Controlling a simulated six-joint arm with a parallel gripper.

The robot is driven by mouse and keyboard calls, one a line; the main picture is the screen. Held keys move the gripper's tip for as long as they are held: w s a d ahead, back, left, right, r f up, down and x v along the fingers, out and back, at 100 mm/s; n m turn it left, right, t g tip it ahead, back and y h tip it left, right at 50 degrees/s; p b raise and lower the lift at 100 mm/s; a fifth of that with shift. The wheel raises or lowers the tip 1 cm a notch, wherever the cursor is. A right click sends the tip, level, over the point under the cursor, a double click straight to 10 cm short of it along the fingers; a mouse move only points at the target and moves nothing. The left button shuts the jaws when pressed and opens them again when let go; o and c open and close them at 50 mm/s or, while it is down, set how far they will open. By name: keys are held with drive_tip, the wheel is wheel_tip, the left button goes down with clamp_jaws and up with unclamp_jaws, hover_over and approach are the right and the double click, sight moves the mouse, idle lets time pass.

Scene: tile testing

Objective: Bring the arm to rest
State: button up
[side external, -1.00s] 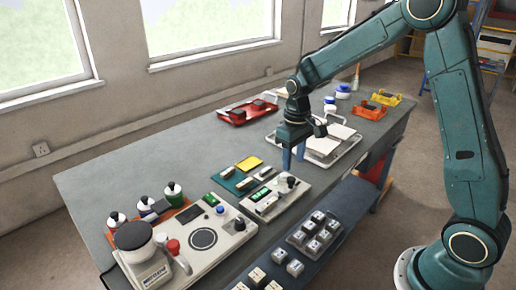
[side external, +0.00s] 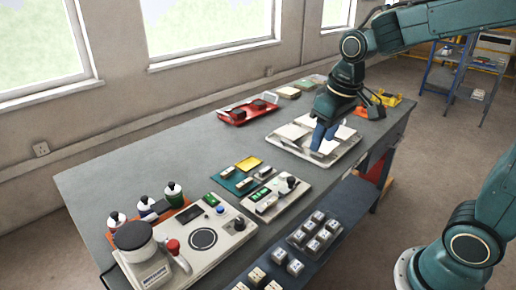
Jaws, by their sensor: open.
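My gripper (side external: 324,138) is at the far part of the workbench (side external: 180,150), over the white tray (side external: 348,152). Its blue fingers point down and are open. I see nothing held between them. Whether the fingertips touch the tray or its contents, I cannot tell. My arm reaches in from the upper right, and its upper links pass out of the picture. My gripper hides part of the tray and what lies behind it.
A red tray (side external: 247,112) with dark pieces lies left of my gripper. A yellow tray (side external: 388,99) is behind it. A tester (side external: 277,196) and a larger machine (side external: 196,237) stand nearer. Several tiles (side external: 315,229) sit on the lower shelf (side external: 350,203). Bottles (side external: 174,194) stand at the left.

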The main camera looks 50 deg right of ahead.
drive_tip(key=s+a+r+t, duration=0.2)
drive_tip(key=s+r+t, duration=0.1)
drive_tip(key=s, duration=1.1)
drive_tip(key=shift+a+r, duration=0.2)
